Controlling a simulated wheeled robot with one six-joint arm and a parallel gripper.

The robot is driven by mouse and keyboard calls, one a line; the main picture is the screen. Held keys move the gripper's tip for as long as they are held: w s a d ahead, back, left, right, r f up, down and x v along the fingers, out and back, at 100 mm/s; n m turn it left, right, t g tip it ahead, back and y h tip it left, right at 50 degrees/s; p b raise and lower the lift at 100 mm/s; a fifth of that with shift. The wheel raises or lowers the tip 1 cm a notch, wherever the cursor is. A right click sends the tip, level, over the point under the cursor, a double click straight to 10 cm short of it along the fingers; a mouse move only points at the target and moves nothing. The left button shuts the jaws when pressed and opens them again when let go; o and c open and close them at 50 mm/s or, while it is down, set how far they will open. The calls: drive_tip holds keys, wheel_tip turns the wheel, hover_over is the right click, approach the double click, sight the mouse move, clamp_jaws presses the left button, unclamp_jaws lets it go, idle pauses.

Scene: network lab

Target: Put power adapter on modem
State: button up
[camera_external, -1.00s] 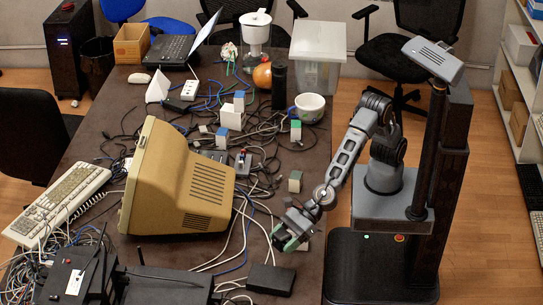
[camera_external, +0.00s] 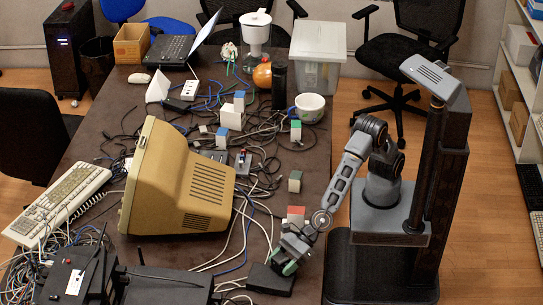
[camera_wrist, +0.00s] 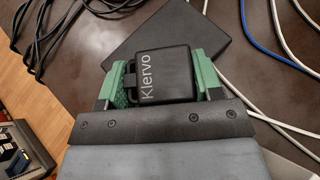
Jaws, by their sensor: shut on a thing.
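My gripper (camera_external: 286,262) is shut on a small black power adapter marked "Klervo" (camera_wrist: 165,75). In the wrist view the adapter sits between the two green fingers. A flat black box (camera_external: 268,281), which looks like the modem, lies at the table's front right. It also shows in the wrist view (camera_wrist: 215,32), beneath and beyond the adapter. In the external view my gripper is over the box's upper right part. The adapter is hard to make out there, and I cannot tell whether it touches the box.
A beige monitor (camera_external: 180,185) stands left of my gripper. A red-topped cube (camera_external: 296,214) is just behind it. White and blue cables (camera_wrist: 275,45) run beside the flat box. Black devices with antennas (camera_external: 155,284) stand at the front left. The table's right edge is close.

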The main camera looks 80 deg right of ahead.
sight(288, 258)
drive_tip(key=shift+f, duration=0.15)
drive_tip(key=o, duration=1.1)
drive_tip(key=shift+s+d+r, duration=0.1)
drive_tip(key=shift+s+r, duration=0.05)
drive_tip(key=shift+r, duration=0.2)
drive_tip(key=shift+v, duration=3.55)
drive_tip(key=shift+f, duration=0.1)
